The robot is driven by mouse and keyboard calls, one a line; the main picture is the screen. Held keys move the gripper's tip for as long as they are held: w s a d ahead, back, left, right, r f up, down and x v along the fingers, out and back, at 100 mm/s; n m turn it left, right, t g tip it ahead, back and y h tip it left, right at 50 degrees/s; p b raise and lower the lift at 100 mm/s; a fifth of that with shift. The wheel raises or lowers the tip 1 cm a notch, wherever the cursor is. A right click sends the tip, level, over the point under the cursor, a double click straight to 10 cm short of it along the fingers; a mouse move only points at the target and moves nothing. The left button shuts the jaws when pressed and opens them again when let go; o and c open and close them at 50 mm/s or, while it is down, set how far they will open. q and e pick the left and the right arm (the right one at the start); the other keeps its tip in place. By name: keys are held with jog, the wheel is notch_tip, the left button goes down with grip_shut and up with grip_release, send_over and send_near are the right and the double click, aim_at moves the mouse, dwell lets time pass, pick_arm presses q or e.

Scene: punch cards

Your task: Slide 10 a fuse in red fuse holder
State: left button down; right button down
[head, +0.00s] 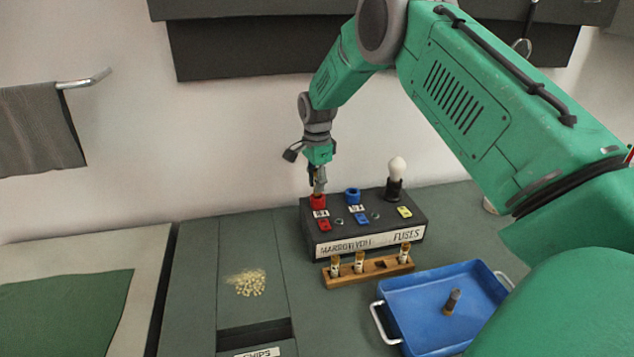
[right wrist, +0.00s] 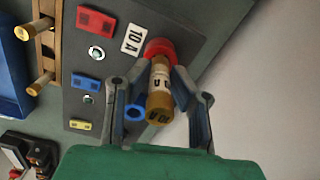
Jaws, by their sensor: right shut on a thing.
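The fuse box (head: 369,226) has a red fuse holder (head: 318,202) at its back left and a blue holder (head: 353,194) beside it. My right gripper (head: 319,186) is directly over the red holder, pointing down. In the right wrist view, my right gripper (right wrist: 163,85) is shut on a fuse (right wrist: 160,90) with brass ends and a pale label. The fuse's far end meets the red holder (right wrist: 160,46); how deep it sits inside I cannot tell. A "10 A" plate (right wrist: 132,39) lies beside that holder. My left gripper is not in view.
A wooden rack (head: 345,276) with three fuses stands in front of the box. A blue tray (head: 400,300) at right holds a dark cylinder (head: 452,302). A bulb (head: 397,167) stands at the back right of the box. Pale chips (head: 247,282) lie at left.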

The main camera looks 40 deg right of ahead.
aim_at(315, 194)
jog(key=shift+d+f, duration=0.1)
jog(key=shift+f, duration=0.35)
jog(key=shift+d+f, duration=0.3)
jog(key=shift+f, duration=0.35)
jog(key=shift+a+f+b, duration=0.25)
jog(key=shift+b, duration=0.05)
jog(key=shift+a+f, duration=0.1)
jog(key=shift+a, duration=0.2)
jog(key=c, duration=1.3)
grip_release()
jog(key=shift+c, duration=0.2)
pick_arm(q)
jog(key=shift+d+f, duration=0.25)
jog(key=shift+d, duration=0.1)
pick_arm(e)
jog(key=o, duration=0.5)
jog(key=shift+c, duration=0.2)
